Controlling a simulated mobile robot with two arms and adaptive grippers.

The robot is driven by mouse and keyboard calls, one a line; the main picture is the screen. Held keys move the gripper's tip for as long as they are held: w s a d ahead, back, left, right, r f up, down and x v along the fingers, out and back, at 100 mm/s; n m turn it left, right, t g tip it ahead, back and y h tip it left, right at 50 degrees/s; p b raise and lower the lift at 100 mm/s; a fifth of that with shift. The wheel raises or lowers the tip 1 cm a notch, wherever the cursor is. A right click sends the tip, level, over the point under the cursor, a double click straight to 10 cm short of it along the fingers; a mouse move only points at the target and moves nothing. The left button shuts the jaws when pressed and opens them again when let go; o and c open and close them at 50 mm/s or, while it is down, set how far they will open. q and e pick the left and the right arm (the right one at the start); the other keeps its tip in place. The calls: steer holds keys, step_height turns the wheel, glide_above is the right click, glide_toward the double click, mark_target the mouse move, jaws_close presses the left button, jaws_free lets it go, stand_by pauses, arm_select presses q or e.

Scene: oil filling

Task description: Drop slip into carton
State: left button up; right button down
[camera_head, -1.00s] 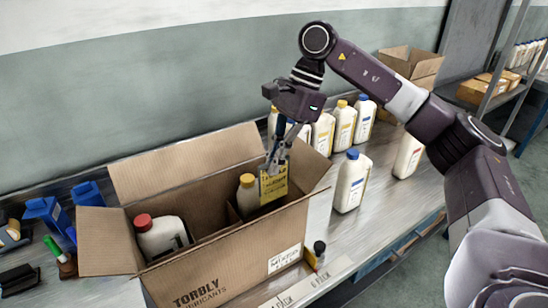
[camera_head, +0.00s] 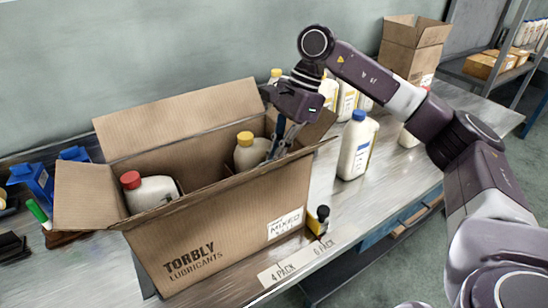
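The open brown carton (camera_head: 240,215), marked TORBLY LUBRICANTS, stands on the bench with its flaps out. Inside are a red-capped white bottle (camera_head: 150,192) at the left and a yellow-capped white bottle (camera_head: 250,152) at the right. My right gripper (camera_head: 278,150) points down into the carton's right end, just right of the yellow-capped bottle. Its fingertips are partly hidden, so I cannot tell whether they are apart. The yellow slip is not visible; the carton wall hides the space below the fingers. My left gripper is not in view.
A blue-capped bottle (camera_head: 357,146) stands on the bench right of the carton, with more bottles behind. A small yellow-and-black item (camera_head: 319,221) stands by the carton's front right corner.

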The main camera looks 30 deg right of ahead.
steer(key=shift+f, duration=0.1)
steer(key=c, duration=2.1)
jaws_free()
steer(key=v, duration=1.2)
